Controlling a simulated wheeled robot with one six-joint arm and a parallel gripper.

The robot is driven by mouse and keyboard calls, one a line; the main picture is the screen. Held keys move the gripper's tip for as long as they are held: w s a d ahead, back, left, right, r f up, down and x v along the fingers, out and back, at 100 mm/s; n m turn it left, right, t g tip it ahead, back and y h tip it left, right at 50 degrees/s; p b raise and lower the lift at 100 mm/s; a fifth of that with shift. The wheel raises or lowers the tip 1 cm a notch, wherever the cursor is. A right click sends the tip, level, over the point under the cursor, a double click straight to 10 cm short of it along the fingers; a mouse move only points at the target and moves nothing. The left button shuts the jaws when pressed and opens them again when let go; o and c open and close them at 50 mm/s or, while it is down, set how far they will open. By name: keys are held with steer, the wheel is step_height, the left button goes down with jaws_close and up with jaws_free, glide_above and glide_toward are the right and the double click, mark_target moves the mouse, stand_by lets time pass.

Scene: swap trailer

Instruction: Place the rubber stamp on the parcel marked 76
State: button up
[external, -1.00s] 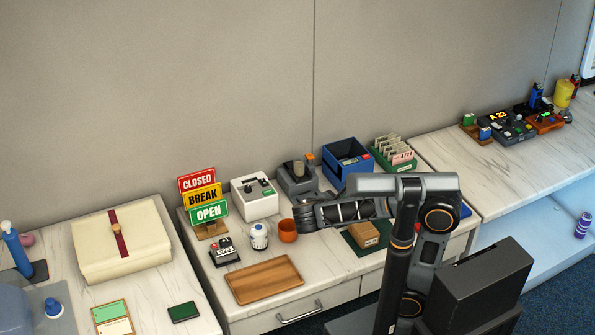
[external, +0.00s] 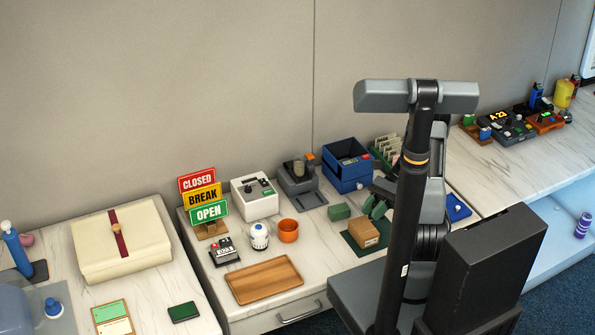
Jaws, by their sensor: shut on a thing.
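A small brown parcel (external: 364,233) sits on a dark green mat (external: 355,248) at the right of the middle counter. I cannot read a number on it. My gripper (external: 376,206) is above and just behind the parcel, left of my black column, which hides part of the arm. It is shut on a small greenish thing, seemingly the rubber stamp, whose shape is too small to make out. The held thing appears apart from the parcel. A green block (external: 340,211) stands on the counter left of my gripper.
A blue bin (external: 346,170) and a green card rack (external: 384,152) stand behind my gripper. An orange cup (external: 288,231), a white jar (external: 259,236) and a wooden tray (external: 264,280) are to the left. A blue item (external: 456,207) lies to the right.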

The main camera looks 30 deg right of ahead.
steer(key=w+m+t, duration=0.7)
steer(key=t, duration=0.1)
steer(key=m+t, duration=0.1)
glide_above(358, 227)
step_height(358, 227, down, 5)
steer(key=shift+r+b, duration=0.1)
steer(key=shift+b, duration=0.2)
steer(key=shift+f, duration=2.05)
steer(key=shift+f, duration=0.15)
steer(key=o, duration=0.9)
